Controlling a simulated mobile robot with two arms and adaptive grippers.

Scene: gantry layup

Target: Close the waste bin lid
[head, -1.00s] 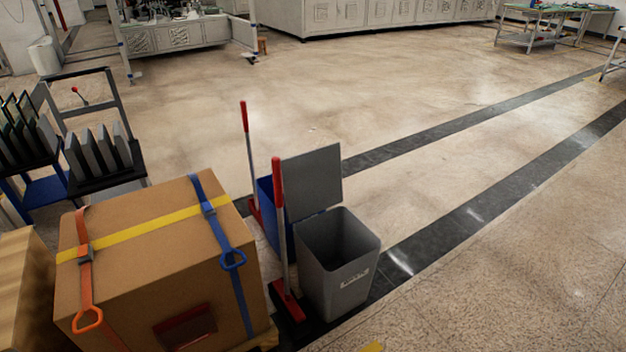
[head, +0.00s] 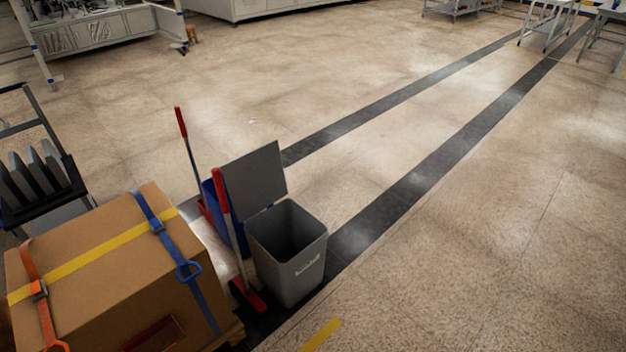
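The grey waste bin (head: 292,277) stands on the floor left of the picture's middle, in the head view. Its square top is open and the inside looks dark and empty. The grey lid (head: 254,178) stands raised, nearly upright, at the bin's back left edge. Neither of my grippers shows in the head view.
A strapped cardboard box (head: 100,270) sits on a pallet left of the bin. A red-handled broom (head: 233,235), another red-handled tool (head: 187,150) and a blue bin (head: 214,205) stand close beside it. The floor (head: 480,240) to the right is clear.

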